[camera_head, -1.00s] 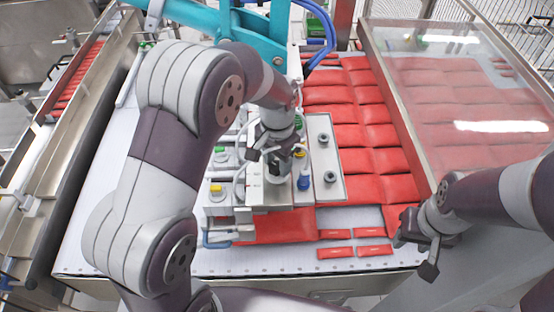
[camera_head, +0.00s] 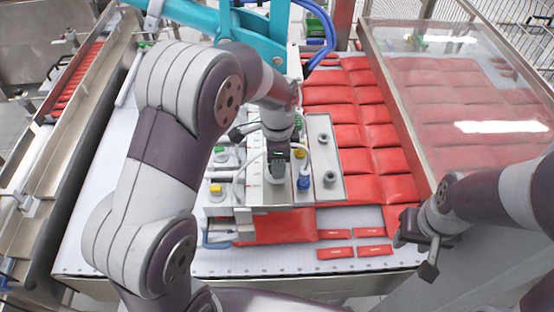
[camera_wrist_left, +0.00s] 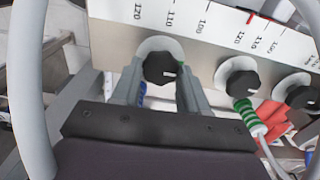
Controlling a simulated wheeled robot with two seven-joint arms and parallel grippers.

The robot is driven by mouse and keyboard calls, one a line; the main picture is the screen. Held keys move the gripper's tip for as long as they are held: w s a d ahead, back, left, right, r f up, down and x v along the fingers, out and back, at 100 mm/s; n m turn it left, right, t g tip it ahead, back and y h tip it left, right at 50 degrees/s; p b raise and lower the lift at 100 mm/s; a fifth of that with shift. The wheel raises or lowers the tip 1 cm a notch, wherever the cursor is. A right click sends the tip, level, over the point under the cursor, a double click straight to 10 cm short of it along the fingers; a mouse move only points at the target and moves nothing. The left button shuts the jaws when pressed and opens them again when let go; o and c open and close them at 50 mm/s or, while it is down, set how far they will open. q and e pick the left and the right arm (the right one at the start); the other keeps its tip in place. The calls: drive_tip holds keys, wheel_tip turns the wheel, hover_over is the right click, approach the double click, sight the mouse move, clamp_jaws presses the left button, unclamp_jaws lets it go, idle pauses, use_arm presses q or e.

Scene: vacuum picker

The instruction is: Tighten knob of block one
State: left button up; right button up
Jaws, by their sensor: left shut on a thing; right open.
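The picker's metal block (camera_head: 250,195) stands in the middle of the head view, with coloured fittings on top. In the left wrist view a metal plate (camera_wrist_left: 205,30) with a printed scale carries black knobs. My left gripper (camera_wrist_left: 160,80) is shut on the leftmost black knob (camera_wrist_left: 160,67), one finger on each side. Two more black knobs, a middle one (camera_wrist_left: 238,78) and a right one (camera_wrist_left: 298,92), stand free. In the head view my left gripper (camera_head: 278,160) points down at the block. My right gripper (camera_head: 420,255) is open and empty at the lower right.
Red packs (camera_head: 355,110) lie in rows on the white belt behind and right of the block. A clear cover (camera_head: 460,90) stands at the right. A hose with a green-striped fitting (camera_wrist_left: 250,118) hangs below the middle knob.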

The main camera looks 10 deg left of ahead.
use_arm(q)
drive_tip(key=shift+w+r+m, duration=0.15)
drive_tip(key=shift+m, duration=0.15)
drive_tip(key=o, duration=0.8)
drive_tip(key=shift+c, duration=0.2)
drive_tip(key=o, duration=0.3)
drive_tip(key=shift+d, duration=0.1)
drive_tip(key=shift+r, duration=0.2)
wheel_tip(320, 180, up, 4)
drive_tip(key=shift+b, duration=0.75)
wheel_tip(320, 180, up, 8)
drive_tip(key=p, duration=0.7)
